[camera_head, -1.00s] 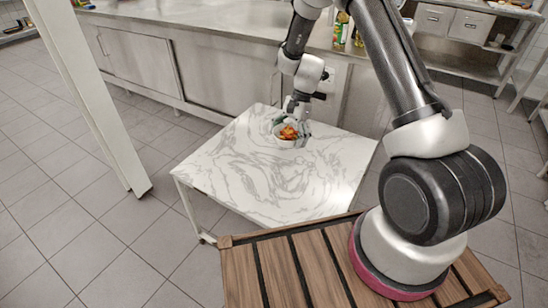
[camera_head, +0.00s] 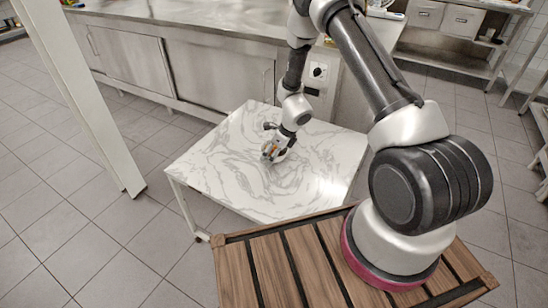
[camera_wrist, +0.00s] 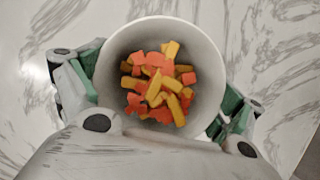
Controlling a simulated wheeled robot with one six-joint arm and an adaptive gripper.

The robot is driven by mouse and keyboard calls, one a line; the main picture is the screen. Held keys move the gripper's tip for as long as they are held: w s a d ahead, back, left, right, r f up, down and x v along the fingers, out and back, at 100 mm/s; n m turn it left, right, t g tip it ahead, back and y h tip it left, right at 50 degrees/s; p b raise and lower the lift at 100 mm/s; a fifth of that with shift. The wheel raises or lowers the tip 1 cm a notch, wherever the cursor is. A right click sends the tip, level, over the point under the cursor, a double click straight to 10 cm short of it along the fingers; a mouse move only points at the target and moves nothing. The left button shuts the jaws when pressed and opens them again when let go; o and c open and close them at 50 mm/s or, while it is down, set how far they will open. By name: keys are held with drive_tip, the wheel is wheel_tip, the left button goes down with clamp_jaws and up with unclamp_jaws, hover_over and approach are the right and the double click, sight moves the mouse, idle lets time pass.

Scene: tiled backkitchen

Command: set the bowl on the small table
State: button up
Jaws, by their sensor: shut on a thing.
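The bowl is white and round and holds orange and yellow pieces. In the wrist view the bowl (camera_wrist: 203,60) sits between the two green-padded fingers of my gripper (camera_wrist: 160,95), which is shut on it from both sides. In the head view my gripper (camera_head: 274,150) is over the middle of the small table, and most of the bowl is hidden behind it. The small table (camera_head: 240,185) has a white top with grey marbling. The bowl is very low over the top or on it; I cannot tell if it touches.
A steel counter (camera_head: 200,65) with cabinets runs behind the small table. A white post (camera_head: 95,115) stands to the left. The table top around the bowl is clear. Steel shelving (camera_head: 455,55) stands at the back right.

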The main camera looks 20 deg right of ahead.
drive_tip(key=shift+f, duration=1.35)
drive_tip(key=o, duration=0.9)
drive_tip(key=shift+f, duration=0.15)
